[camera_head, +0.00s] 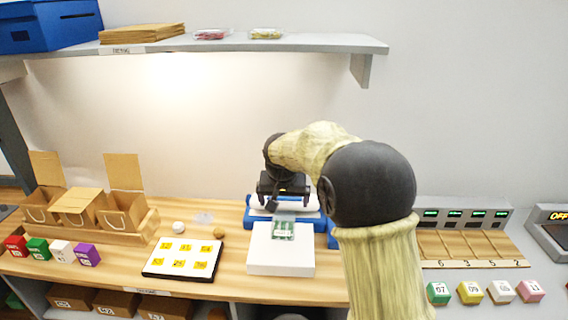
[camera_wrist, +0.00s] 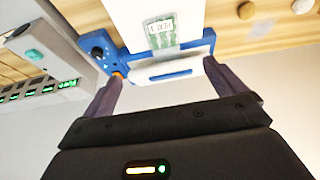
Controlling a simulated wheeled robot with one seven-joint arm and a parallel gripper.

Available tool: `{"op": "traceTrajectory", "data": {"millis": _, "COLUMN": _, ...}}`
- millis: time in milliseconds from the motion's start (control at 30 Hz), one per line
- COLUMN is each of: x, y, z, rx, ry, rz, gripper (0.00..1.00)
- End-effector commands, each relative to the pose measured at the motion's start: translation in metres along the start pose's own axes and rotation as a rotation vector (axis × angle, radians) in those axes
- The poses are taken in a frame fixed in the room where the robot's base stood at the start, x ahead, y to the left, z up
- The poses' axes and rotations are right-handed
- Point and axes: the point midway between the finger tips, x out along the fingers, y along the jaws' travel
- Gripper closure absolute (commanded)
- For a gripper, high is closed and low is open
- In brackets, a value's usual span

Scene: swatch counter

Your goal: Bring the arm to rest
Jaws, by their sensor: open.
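My gripper (camera_wrist: 162,78) is open, with its two dark fingers spread apart and nothing between them. In the head view my gripper (camera_head: 284,192) hangs over the counter, above the blue-and-white device (camera_head: 258,214), and my arm hides part of that device. The device also shows in the wrist view (camera_wrist: 172,72), beyond the fingertips. A green-and-white labelled card (camera_head: 284,230) lies on the white block (camera_head: 281,263) in front of the device. The card also shows in the wrist view (camera_wrist: 161,33).
A white board with yellow numbered tiles (camera_head: 152,262) lies left of the block. Cardboard boxes (camera_head: 75,205) and coloured cubes (camera_head: 61,251) stand further left. A slotted rack (camera_head: 470,245) and numbered cubes (camera_head: 470,292) are at the right. A shelf (camera_head: 330,43) runs above.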

Motion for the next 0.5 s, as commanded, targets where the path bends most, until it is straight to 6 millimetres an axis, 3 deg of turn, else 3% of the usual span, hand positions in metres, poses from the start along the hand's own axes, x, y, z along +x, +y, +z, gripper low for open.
{"op": "traceTrajectory", "data": {"millis": 167, "x": -0.013, "y": 0.041, "z": 0.029, "rx": -0.005, "ry": -0.031, "rz": 0.001, "gripper": 0.04}}
{"op": "traceTrajectory", "data": {"millis": 500, "x": -0.042, "y": 0.126, "z": 0.135, "rx": -0.024, "ry": -0.101, "rz": -0.009, "gripper": 0.04}}
